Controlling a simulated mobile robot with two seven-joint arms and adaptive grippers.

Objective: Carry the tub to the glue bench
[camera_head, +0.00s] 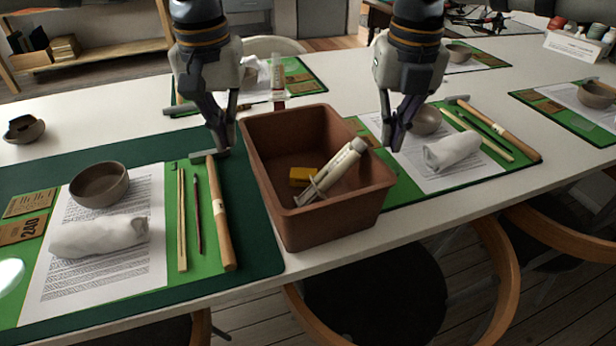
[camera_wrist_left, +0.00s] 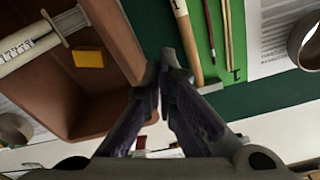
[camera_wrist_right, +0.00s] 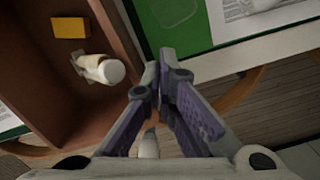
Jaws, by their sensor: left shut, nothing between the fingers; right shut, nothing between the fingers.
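A brown open-topped tub (camera_head: 312,229) stands on the white table near its front edge, slightly overlapping the green mat. Inside it lie a white syringe (camera_head: 331,172) and a yellow block (camera_head: 300,176). My left gripper (camera_head: 226,146) is shut and empty, just outside the tub's left wall. In the left wrist view the left gripper (camera_wrist_left: 166,72) is beside the tub's wall (camera_wrist_left: 118,48). My right gripper (camera_head: 391,145) is shut and empty, by the tub's right side. In the right wrist view the right gripper (camera_wrist_right: 155,82) is beside the tub's wall (camera_wrist_right: 112,28). I cannot identify the glue bench.
A hammer (camera_head: 220,215), a bowl (camera_head: 99,185) and a white wrapped bundle (camera_head: 98,237) lie on the left mat. Another white bundle (camera_head: 452,150) lies on the right mat. A chair (camera_head: 375,290) stands at the table's front. A wooden shelf (camera_head: 95,57) is at the back left.

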